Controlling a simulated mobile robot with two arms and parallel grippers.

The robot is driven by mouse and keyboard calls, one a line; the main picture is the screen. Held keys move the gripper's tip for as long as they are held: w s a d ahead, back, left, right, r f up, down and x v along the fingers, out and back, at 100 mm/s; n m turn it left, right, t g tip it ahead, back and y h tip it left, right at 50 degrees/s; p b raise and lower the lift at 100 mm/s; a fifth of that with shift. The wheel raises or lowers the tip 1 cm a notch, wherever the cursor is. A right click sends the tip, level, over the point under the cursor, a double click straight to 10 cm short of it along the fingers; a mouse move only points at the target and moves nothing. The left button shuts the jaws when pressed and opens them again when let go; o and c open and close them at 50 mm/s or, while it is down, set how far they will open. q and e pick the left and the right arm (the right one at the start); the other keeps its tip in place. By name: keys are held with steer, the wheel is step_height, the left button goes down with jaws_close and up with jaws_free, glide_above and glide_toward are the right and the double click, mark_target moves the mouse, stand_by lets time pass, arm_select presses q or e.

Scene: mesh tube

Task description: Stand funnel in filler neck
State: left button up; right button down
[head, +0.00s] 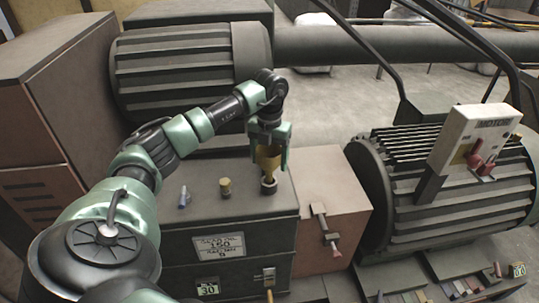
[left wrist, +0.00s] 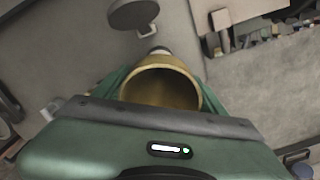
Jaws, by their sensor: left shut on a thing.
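A brass-yellow funnel (head: 268,160) is held between the fingers of my left gripper (head: 269,150), with its wide mouth up. The filler neck (head: 269,186) is a short tube on top of the dark box, right below the funnel. In the head view the funnel's narrow end meets or overlaps the neck's top; I cannot tell how deep it sits. In the left wrist view the funnel's open mouth (left wrist: 160,88) fills the space between the green fingers, and its inside is empty. My right gripper is in neither view.
The dark box (head: 230,210) also bears a small yellow-brown cap (head: 225,187) and a small bluish-grey piece (head: 184,197), both left of the neck. A brown box (head: 325,195) adjoins on the right. A ribbed motor (head: 440,190) with a switch box (head: 478,135) stands further right.

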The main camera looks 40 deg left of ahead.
mark_target(269, 149)
arm_select(q)
steer(key=shift+f+b, duration=1.2)
steer(key=shift+f, duration=0.85)
stand_by(1.7)
steer(key=o, duration=1.5)
step_height(269, 149, up, 8)
steer(key=shift+f+b, duration=0.1)
steer(key=shift+b, duration=0.7)
steer(key=shift+f, duration=0.1)
